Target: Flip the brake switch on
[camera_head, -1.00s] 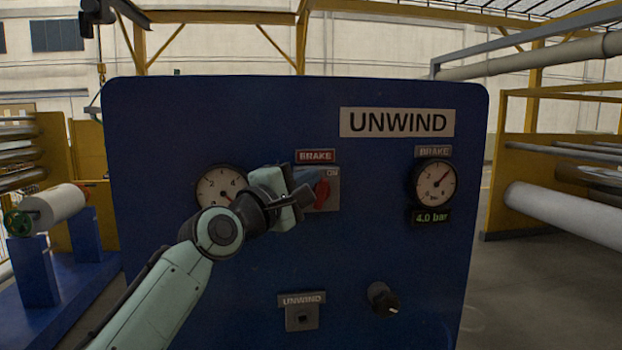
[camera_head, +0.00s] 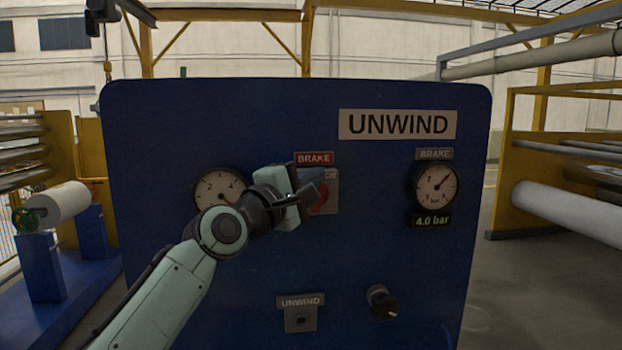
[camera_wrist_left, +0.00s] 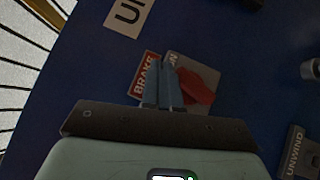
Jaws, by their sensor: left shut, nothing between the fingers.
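The brake switch has a red handle (camera_head: 322,200) on a grey plate (camera_head: 332,190), under a red BRAKE label (camera_head: 314,158) on the blue panel. My left gripper (camera_head: 318,190) is shut and empty in front of the plate, covering its left part. In the left wrist view the closed fingers (camera_wrist_left: 160,82) lie beside the red handle (camera_wrist_left: 198,86), over the edge between the BRAKE label (camera_wrist_left: 146,76) and the plate. I cannot tell whether they touch the handle. The handle's exact angle is partly hidden. My right gripper is not in view.
The blue UNWIND panel (camera_head: 400,270) fills the middle. A left gauge (camera_head: 215,187) is partly behind my arm. A right gauge (camera_head: 436,185) stands above a 4.0 bar display (camera_head: 432,221). A black knob (camera_head: 381,301) and an UNWIND socket (camera_head: 298,318) sit lower.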

